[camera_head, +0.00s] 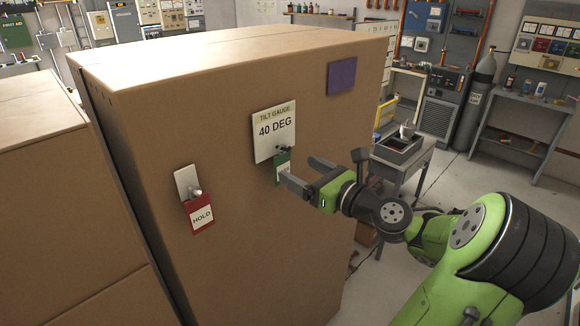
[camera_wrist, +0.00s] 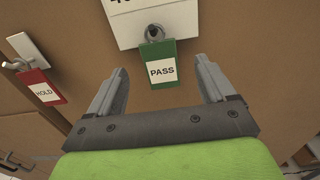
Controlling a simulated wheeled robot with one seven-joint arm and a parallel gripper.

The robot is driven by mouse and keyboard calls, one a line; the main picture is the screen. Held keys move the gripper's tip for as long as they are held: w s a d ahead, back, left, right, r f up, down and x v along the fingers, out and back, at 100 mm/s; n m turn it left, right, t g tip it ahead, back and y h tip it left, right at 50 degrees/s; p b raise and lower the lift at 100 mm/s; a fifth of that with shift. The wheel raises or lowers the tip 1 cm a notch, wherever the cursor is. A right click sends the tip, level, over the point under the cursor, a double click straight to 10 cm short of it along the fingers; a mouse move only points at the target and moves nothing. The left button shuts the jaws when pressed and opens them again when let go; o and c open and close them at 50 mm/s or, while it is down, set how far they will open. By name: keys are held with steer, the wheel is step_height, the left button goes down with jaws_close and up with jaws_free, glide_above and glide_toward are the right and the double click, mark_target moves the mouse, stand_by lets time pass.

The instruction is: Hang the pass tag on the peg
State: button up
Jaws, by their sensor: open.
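The green pass tag (camera_head: 284,168) hangs from a dark peg (camera_head: 282,149) at the lower edge of the white tilt gauge plate (camera_head: 273,131), which reads 40 DEG. In the wrist view the tag (camera_wrist: 162,66) hangs nearly straight, with its PASS label facing me and its top at the round peg end (camera_wrist: 154,32). My gripper (camera_head: 302,172) is open just in front of the cardboard-brown cabinet face. Its two fingers stand to the left and right of the tag in the wrist view, with visible gaps on both sides. I see no contact with the tag.
A red HOLD tag (camera_head: 202,215) hangs from another peg on a small white plate (camera_head: 184,182) to the left. A purple square (camera_head: 341,76) is on the cabinet (camera_head: 240,230) at upper right. A small table with a box (camera_head: 403,148) stands behind my arm.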

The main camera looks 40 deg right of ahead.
mark_target(283, 160)
steer(key=w, duration=0.5)
steer(key=shift+w+a, duration=0.1)
steer(key=shift+w, duration=0.05)
steer(key=c, duration=1.1)
steer(key=shift+r, duration=0.1)
steer(key=shift+r+p, duration=0.15)
steer(key=shift+p, duration=0.45)
steer(key=shift+s, duration=0.25)
steer(key=shift+s+p, duration=0.5)
steer(key=shift+s, duration=0.15)
